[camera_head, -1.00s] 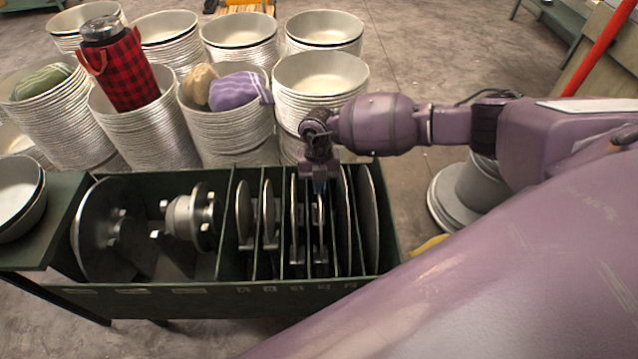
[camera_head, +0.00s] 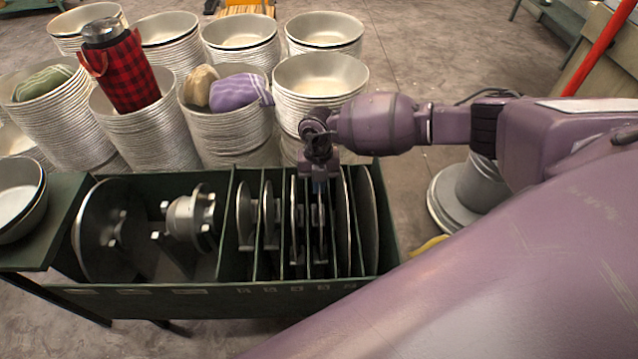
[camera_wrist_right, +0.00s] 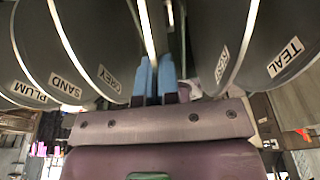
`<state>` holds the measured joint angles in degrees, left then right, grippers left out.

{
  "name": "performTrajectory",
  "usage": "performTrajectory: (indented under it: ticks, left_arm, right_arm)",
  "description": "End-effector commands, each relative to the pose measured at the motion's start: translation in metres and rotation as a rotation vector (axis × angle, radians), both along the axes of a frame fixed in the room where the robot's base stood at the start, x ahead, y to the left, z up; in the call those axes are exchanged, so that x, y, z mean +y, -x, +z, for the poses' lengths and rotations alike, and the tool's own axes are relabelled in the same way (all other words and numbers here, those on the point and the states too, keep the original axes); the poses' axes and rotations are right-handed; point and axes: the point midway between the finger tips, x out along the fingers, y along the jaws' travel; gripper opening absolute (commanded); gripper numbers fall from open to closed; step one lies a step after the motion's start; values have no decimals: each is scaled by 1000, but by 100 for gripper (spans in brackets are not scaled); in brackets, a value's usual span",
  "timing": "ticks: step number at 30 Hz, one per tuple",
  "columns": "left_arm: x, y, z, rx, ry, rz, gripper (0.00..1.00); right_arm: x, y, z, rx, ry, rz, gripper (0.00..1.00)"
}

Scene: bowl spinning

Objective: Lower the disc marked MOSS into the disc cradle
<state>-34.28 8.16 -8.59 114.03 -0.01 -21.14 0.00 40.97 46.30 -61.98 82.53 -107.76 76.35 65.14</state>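The slotted section of the green box, which looks like the disc cradle (camera_head: 300,283), holds several upright discs between dividers. My right gripper (camera_head: 319,182) points down over the slots right of its middle. In the wrist view its blue fingers (camera_wrist_right: 153,78) stand close together on either side of a thin, pale-edged disc (camera_wrist_right: 148,30), seen edge-on. The fingers appear shut on it. Its label does not show, so I cannot read MOSS on it. Neighbouring discs read PLUM, SAND and GREY on the left and TEAL (camera_wrist_right: 283,60) on the right; one more label is unclear. My left gripper is out of view.
The left part of the box holds a large disc (camera_head: 100,235) and a metal hub (camera_head: 190,217). Stacks of pale bowls (camera_head: 320,75) stand close behind, one holding a red plaid bag (camera_head: 128,75).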

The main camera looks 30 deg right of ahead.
Motion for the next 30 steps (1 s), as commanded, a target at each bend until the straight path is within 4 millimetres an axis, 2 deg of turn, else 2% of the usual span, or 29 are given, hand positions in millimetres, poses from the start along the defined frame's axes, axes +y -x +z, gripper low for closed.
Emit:
performTrajectory:
  ticks: [30]
  left_arm:
    - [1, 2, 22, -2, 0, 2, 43]
  right_arm:
    - [0, 0, 24, 1, 0, 0, 0]
